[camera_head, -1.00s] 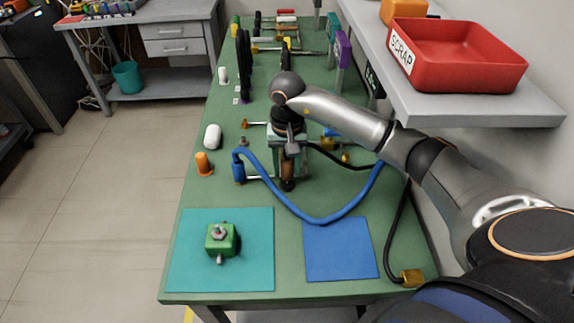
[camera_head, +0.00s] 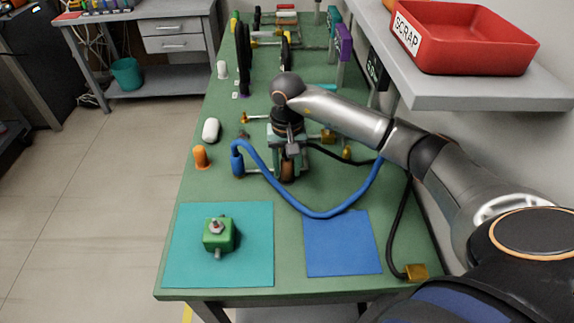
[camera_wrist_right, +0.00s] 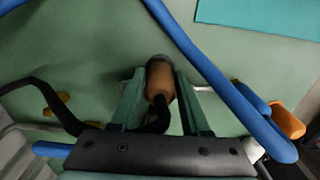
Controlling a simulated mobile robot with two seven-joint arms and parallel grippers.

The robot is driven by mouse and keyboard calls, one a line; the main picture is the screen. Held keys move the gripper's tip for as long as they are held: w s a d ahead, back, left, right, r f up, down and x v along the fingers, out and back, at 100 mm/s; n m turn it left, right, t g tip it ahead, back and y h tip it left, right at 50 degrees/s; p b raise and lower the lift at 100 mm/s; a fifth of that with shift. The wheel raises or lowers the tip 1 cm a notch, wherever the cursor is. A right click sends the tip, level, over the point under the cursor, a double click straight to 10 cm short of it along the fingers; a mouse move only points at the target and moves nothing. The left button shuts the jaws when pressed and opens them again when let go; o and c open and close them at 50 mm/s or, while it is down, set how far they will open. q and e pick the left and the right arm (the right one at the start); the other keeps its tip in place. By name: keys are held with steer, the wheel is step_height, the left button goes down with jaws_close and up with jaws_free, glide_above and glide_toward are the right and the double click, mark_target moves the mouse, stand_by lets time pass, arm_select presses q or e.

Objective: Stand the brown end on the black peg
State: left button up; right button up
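The brown end (camera_head: 287,172) is a short cylinder on a black cable, beneath my right gripper (camera_head: 288,167) near the middle of the bench. In the right wrist view the brown end (camera_wrist_right: 160,82) lies between the two green fingers of my right gripper (camera_wrist_right: 160,84), which appear closed on its sides. The black cable leaves it toward the palm. A dark grey round shape (camera_wrist_right: 158,60) shows at its far tip. I cannot tell whether this is the black peg or part of the end, nor whether they touch. My left gripper is not in view.
A blue hose end (camera_head: 238,163) stands left of the gripper, its hose (camera_head: 315,214) looping rightward. An orange piece (camera_head: 201,157) stands further left. A teal mat (camera_head: 185,270) bears a green block (camera_head: 219,235). A blue mat (camera_head: 340,245) is empty. A red scrap bin (camera_head: 465,55) sits on the shelf.

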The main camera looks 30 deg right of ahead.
mark_target(287, 160)
steer(key=o, duration=0.5)
steer(key=shift+o, duration=0.2)
step_height(287, 160, up, 13)
steer(key=shift+f, duration=0.2)
steer(key=shift+s+a, duration=0.1)
stand_by(0.6)
